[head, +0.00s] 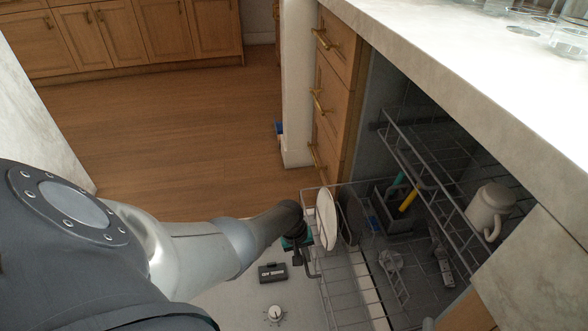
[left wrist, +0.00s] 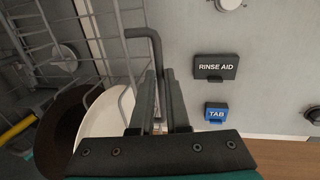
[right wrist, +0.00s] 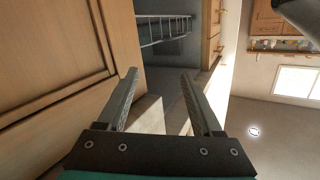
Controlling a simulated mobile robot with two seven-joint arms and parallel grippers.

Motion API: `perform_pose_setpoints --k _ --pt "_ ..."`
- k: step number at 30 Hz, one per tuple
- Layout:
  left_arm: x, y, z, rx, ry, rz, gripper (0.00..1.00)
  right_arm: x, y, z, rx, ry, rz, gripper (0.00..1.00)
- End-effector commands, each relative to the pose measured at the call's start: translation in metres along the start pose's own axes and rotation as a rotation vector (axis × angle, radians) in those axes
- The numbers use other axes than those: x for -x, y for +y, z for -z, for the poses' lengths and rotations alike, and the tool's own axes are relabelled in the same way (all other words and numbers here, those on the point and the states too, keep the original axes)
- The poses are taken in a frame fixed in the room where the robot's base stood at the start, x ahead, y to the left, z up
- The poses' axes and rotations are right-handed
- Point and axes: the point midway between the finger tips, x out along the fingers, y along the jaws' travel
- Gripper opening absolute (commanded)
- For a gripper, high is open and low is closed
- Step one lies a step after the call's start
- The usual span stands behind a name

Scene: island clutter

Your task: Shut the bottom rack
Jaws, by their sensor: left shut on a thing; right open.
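The grey wire bottom rack (head: 345,292) is out over the open dishwasher door (head: 238,293). White and dark plates (head: 326,218) stand in it near its front, with a grey basket (head: 392,218) farther in. My left gripper (head: 298,254) is at the rack's front edge. In the left wrist view, my left gripper (left wrist: 165,75) is shut on the rack's bent wire handle (left wrist: 143,33), and a white plate (left wrist: 100,115) is beside its fingers. My right gripper (right wrist: 158,75) is open and empty near a wooden cabinet panel; it is not seen in the head view.
An upper rack (head: 440,175) holds a white mug (head: 490,210). The counter (head: 480,70) with glasses overhangs the dishwasher. Wooden drawers (head: 335,100) with brass handles stand beside it. The door bears a rinse aid cover (head: 272,272) and a dial (head: 274,314).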

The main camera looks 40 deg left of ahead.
Motion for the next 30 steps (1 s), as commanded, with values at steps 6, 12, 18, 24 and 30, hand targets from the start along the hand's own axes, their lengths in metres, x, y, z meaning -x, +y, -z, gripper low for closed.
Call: perform_pose_setpoints --k 6,12,18,24,30 --pt "-0.0017 0.0086 -0.0007 0.000 -0.002 -0.001 0.00 0.0020 -0.0024 0.0014 -0.009 0.035 0.006 0.67" --pt "-0.0018 0.0094 -0.0010 0.000 -0.002 -0.001 0.00 0.0023 -0.0028 0.0024 -0.010 0.041 0.006 0.67" --pt "-0.0019 0.0094 -0.0011 0.000 -0.002 -0.001 0.00 0.0022 -0.0027 0.0024 -0.010 0.041 0.006 0.67" --pt "-0.0018 0.0089 -0.0008 0.000 -0.002 0.000 0.36 0.0021 -0.0027 0.0022 -0.009 0.040 0.006 0.67" --pt "-0.0018 0.0084 -0.0005 0.000 -0.001 0.000 0.43 0.0021 -0.0027 0.0020 -0.009 0.039 0.006 0.67"
